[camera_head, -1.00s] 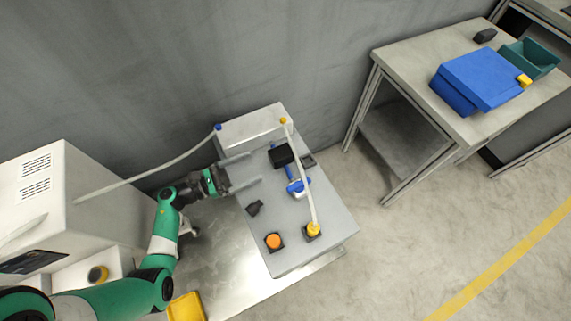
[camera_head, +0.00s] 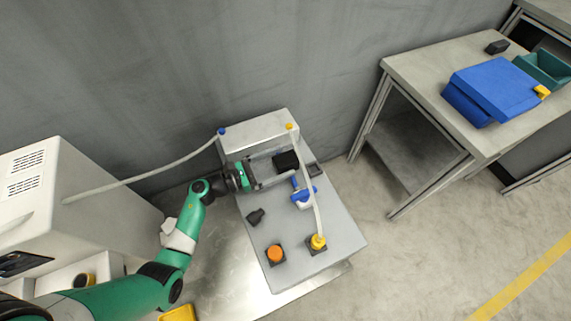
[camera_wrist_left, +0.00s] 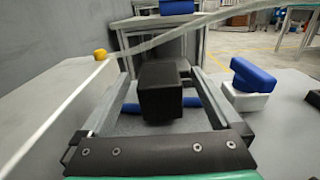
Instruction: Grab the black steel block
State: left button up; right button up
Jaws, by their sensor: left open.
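The black steel block (camera_head: 286,161) lies on the grey tabletop of the workstation, near the metal box at its back. My left gripper (camera_head: 281,164) reaches in from the left, open, with one long finger on each side of the block. In the left wrist view the block (camera_wrist_left: 160,92) stands between the two fingers, with a gap visible on its left side. Contact on the right side is hard to tell. My right gripper is not in view.
A hose arches over the workstation to a yellow-capped fitting (camera_head: 318,242). A blue and white part (camera_head: 303,195) lies close to the block. An orange button (camera_head: 275,253) and a small dark part (camera_head: 255,216) are nearer. A side table holds a blue case (camera_head: 495,88).

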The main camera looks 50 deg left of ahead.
pick_arm(q)
jog(key=shift+x, duration=1.2)
jog(key=shift+s+a, duration=0.1)
jog(key=shift+c, duration=0.7)
grip_shut()
jog(key=shift+r, duration=0.1)
